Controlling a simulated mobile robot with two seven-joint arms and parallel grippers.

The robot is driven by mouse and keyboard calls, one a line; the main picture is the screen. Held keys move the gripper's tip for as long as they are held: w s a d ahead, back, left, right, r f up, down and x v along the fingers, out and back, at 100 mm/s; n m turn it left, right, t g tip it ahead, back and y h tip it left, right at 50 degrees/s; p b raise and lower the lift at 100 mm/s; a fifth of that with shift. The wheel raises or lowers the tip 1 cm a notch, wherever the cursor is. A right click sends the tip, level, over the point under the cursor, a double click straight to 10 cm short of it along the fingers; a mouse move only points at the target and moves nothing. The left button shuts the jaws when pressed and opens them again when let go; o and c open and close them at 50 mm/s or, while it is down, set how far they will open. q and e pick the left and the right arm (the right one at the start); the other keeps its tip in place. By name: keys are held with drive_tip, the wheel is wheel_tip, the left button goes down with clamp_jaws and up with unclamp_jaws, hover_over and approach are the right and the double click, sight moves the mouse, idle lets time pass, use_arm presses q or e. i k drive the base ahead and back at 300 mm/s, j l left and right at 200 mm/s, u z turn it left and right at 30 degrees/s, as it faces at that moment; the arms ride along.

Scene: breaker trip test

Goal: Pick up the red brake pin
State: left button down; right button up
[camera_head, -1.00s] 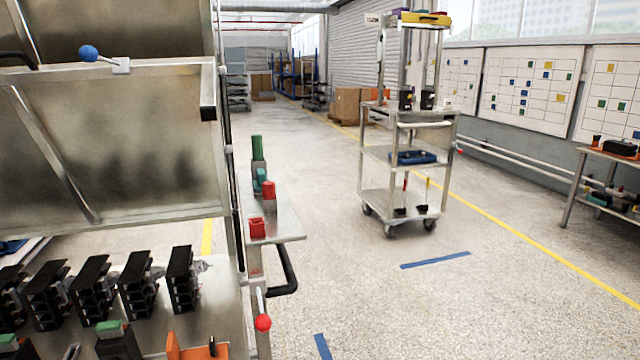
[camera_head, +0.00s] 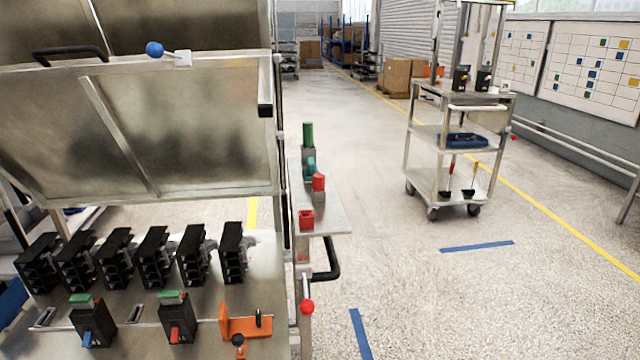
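A red ball knob (camera_head: 307,306) sits on a thin pale rod at the right edge of the metal bench, below a black handle. On the small side shelf (camera_head: 335,218) stand a red-topped cylinder (camera_head: 318,182) and a small red block (camera_head: 306,219). I cannot tell for sure which of these red things is the brake pin. Neither of my grippers shows in the head view.
Several black breaker modules (camera_head: 154,255) stand in a row on the bench, with an orange bracket (camera_head: 243,325) in front. A raised metal panel (camera_head: 190,140) rises behind them. A shelf cart (camera_head: 425,135) stands farther right. The floor between is clear.

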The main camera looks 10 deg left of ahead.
sight(318, 179)
drive_tip(key=k+u, duration=0.35)
drive_tip(key=k+j+u, duration=0.15)
drive_tip(key=u, duration=0.15)
drive_tip(key=k+j+u, duration=0.35)
drive_tip(key=k+l, duration=0.05)
drive_tip(key=l, duration=0.05)
